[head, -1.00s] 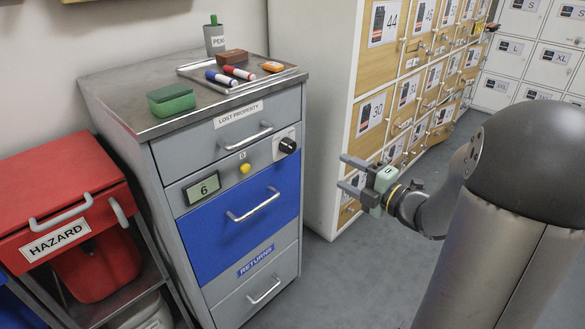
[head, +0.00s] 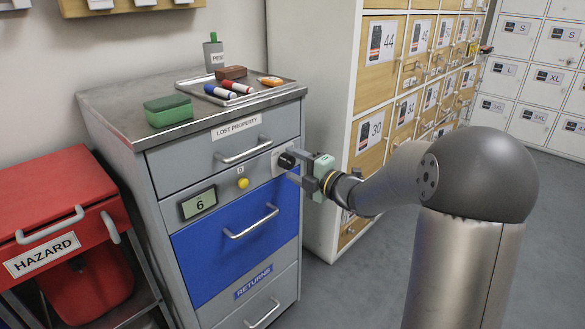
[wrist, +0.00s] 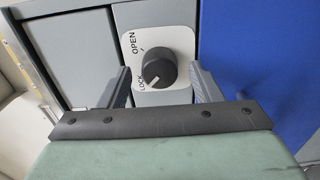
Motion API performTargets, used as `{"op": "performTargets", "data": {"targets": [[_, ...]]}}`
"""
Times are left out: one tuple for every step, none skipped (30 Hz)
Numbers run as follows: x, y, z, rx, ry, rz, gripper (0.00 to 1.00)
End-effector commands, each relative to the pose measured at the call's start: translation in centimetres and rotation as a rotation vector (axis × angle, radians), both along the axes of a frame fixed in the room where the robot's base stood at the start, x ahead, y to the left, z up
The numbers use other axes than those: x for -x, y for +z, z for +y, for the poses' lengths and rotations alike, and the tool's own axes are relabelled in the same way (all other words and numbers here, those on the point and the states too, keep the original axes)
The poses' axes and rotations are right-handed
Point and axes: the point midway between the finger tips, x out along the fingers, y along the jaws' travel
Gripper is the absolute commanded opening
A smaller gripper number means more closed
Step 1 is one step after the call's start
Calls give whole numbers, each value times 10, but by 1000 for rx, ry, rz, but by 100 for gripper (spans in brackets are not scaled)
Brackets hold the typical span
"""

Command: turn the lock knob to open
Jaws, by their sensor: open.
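The black lock knob (head: 287,160) sits on a pale plate on the grey cabinet, right of the yellow button. In the wrist view the knob (wrist: 159,72) shows a white pointer line directed at the word LOCK; OPEN is printed on the plate (wrist: 135,42) farther round. My gripper (head: 291,165) is at the knob in the head view. In the wrist view its two fingers (wrist: 163,88) are open, one on each side of the knob, with visible gaps. I cannot tell how deep the fingertips reach around it.
Below the knob is a blue drawer (head: 240,240) with a bar handle; above it is the Lost Property drawer (head: 225,150). A display (head: 199,203) reads 6 beside the yellow button (head: 243,184). A tray (head: 262,95) with markers lies on top. Wooden lockers (head: 377,45) stand to the right.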

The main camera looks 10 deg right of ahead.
Motion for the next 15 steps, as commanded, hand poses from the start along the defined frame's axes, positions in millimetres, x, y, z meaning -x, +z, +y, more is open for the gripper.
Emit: {"op": "performTargets", "data": {"targets": [[-4,-1,3,-1,1,-2,58],[-5,0,4,-1,1,0,58],[-7,0,5,-1,0,0,58],[-8,0,6,-1,0,0,58],[-9,0,6,-1,0,1,58],[-9,0,6,0,0,0,58],[-9,0,7,0,0,0,58],[-9,1,7,0,0,0,58],[-9,1,7,0,0,0,58],[-9,1,7,0,0,0,58],[-9,1,7,0,0,0,58],[-9,1,6,-1,0,1,58],[-9,0,6,-1,0,1,55],[-9,0,6,0,0,0,47],[-9,0,6,0,0,0,36]]}}
